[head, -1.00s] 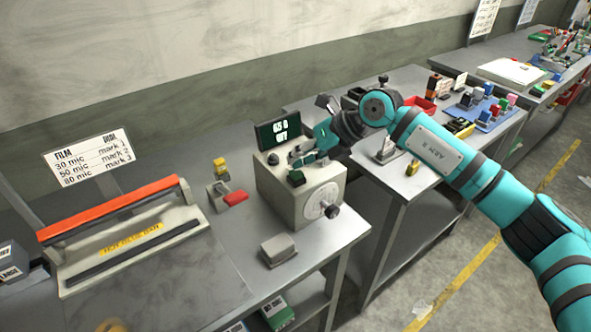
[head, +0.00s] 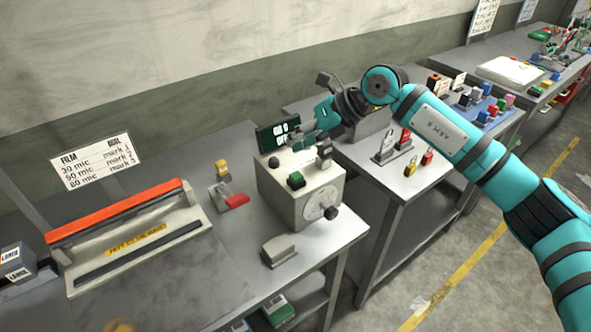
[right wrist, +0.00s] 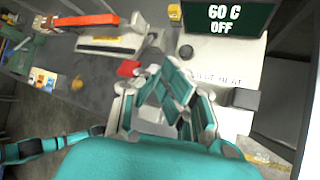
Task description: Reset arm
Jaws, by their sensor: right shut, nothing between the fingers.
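My right gripper (head: 300,143) is shut and empty above the back of a cream control box (head: 283,200), in front of its dark display (head: 270,133). In the right wrist view, my right gripper's teal fingers (right wrist: 172,84) are together, and the display (right wrist: 226,18) reads "60 C OFF". A green button (head: 296,180), a dark round knob (head: 274,162) and a grey switch (head: 325,154) are on the box top. A dial (head: 318,204) is on its front. My left gripper does not show.
A heat sealer with a red bar (head: 115,211) is at the left. Padlocks (head: 410,169) stand on the right bench under my right arm. A sign (head: 97,160) stands behind the sealer.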

